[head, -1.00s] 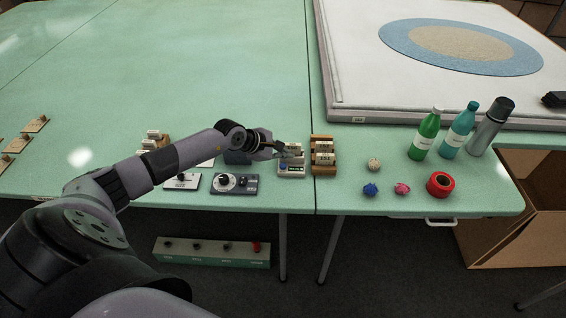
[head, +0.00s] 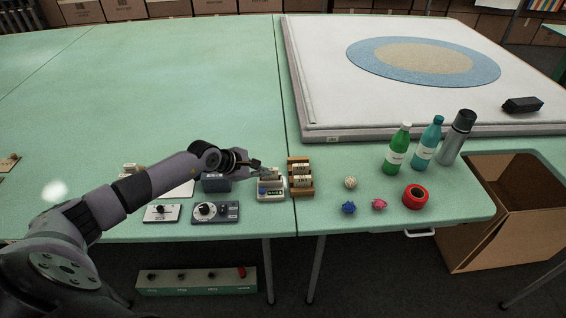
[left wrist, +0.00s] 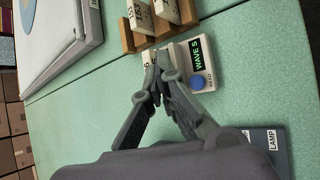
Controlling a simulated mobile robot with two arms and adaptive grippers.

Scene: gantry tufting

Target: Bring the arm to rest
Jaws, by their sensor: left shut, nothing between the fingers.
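My left gripper (head: 262,167) is shut and empty. It is just above a small white device (head: 271,193) with a lit green display and a blue button. In the left wrist view the gripper (left wrist: 155,62) covers part of this device (left wrist: 207,73), whose display reads "WAVE S". I cannot tell whether the fingertips touch it. My left arm reaches in from the lower left over the table (head: 150,90). My right gripper is not in view.
A wooden rack with labelled blocks (head: 300,177) stands right of the device. Control boxes with knobs (head: 216,212) lie to its left. Bottles (head: 397,150), a flask (head: 456,138), yarn balls (head: 348,207) and red tape (head: 415,197) are at the right. The table's back left is clear.

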